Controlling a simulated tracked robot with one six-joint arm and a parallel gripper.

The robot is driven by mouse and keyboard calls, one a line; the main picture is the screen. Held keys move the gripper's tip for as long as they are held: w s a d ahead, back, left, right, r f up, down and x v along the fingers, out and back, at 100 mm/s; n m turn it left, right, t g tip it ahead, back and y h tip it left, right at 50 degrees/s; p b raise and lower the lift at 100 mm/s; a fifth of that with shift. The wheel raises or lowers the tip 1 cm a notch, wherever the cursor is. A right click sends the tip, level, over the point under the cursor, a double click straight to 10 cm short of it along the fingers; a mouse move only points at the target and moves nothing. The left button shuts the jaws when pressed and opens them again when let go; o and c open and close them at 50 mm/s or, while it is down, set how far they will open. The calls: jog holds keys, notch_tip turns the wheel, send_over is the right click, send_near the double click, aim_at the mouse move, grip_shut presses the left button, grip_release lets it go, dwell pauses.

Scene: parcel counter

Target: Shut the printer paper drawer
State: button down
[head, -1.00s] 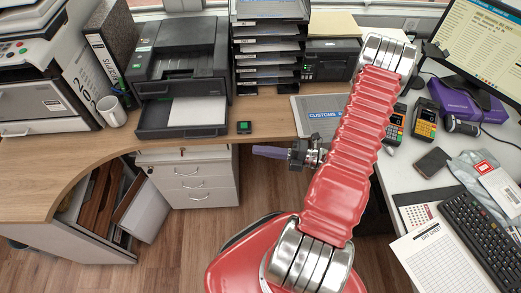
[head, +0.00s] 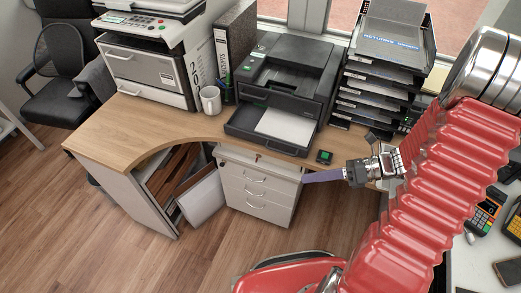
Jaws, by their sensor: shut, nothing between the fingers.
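The black printer (head: 292,62) stands on the wooden counter. Its paper drawer (head: 262,142) sticks out at the front, with white paper (head: 287,125) lying in it. My gripper (head: 308,178) is shut and empty, its purple-grey fingers pointing left. In the picture it is below and to the right of the drawer's front, by the counter edge, with a visible gap between them. Its exact height against the counter is hard to tell.
A small dark device (head: 324,157) lies right of the drawer. A stack of trays (head: 379,95) stands right of the printer; a white mug (head: 210,99) and a binder (head: 234,50) stand left. White cabinet drawers (head: 257,188) are below. Counter left of the drawer is clear.

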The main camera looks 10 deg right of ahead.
jog(key=s+a+r+n+t+h, duration=0.1)
jog(key=s+a+r+n+h, duration=0.1)
jog(key=r+n+h, duration=0.2)
jog(key=s+a+r+n+h, duration=0.2)
jog(key=r+n, duration=0.8)
jog(key=n, duration=0.6)
jog(key=s+a+r+n+t+h, duration=0.1)
jog(key=s+a+r+n+h, duration=0.1)
jog(key=r+n+h, duration=0.5)
jog(key=s+n, duration=0.1)
jog(key=n, duration=0.1)
jog(key=shift+s+a+n+t, duration=0.25)
jog(key=shift+n+t, duration=0.05)
jog(key=shift+n, duration=0.1)
